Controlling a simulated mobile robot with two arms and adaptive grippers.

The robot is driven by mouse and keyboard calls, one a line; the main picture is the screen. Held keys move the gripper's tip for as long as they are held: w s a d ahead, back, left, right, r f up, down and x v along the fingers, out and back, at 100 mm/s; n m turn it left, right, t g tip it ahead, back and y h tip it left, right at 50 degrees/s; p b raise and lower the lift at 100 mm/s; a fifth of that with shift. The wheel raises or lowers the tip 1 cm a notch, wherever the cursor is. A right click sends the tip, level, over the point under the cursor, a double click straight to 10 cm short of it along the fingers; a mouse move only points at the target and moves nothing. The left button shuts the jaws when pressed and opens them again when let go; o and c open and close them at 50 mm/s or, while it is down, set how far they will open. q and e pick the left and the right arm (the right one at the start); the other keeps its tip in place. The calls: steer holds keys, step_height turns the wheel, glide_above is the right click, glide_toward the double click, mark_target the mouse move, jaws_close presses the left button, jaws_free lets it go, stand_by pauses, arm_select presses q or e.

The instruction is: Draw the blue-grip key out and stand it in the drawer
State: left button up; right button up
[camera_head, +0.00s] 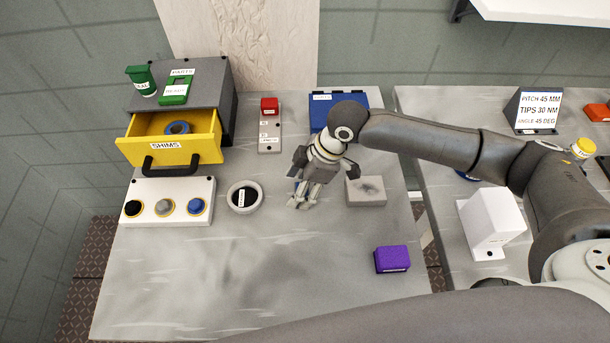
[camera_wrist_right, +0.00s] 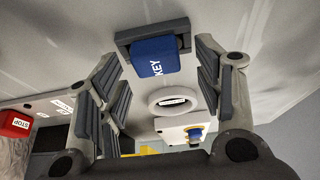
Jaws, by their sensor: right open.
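The blue-grip key (camera_wrist_right: 155,57), its grip lettered KEY, sits in a dark grey slotted holder (camera_wrist_right: 124,42) in the right wrist view. In the head view only a bit of blue (camera_head: 298,187) shows behind my right gripper (camera_head: 303,203). My right gripper (camera_wrist_right: 157,78) is open, its fingers on either side of the key with visible gaps, not gripping it. The yellow drawer (camera_head: 204,150), labelled SHIMS, is pulled open from the grey cabinet (camera_head: 226,95). A blue ring (camera_head: 177,128) lies inside it. My left gripper is not in view.
A white panel (camera_head: 166,219) with several knobs stands before the drawer. A round white-rimmed dish (camera_head: 258,198), a red stop button (camera_head: 269,104), a blue case (camera_head: 325,113), a grey block (camera_head: 366,195) and a purple box (camera_head: 392,260) are around. The front of the table is clear.

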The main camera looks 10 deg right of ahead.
steer(key=shift+f, duration=0.15)
steer(key=c, duration=1.2)
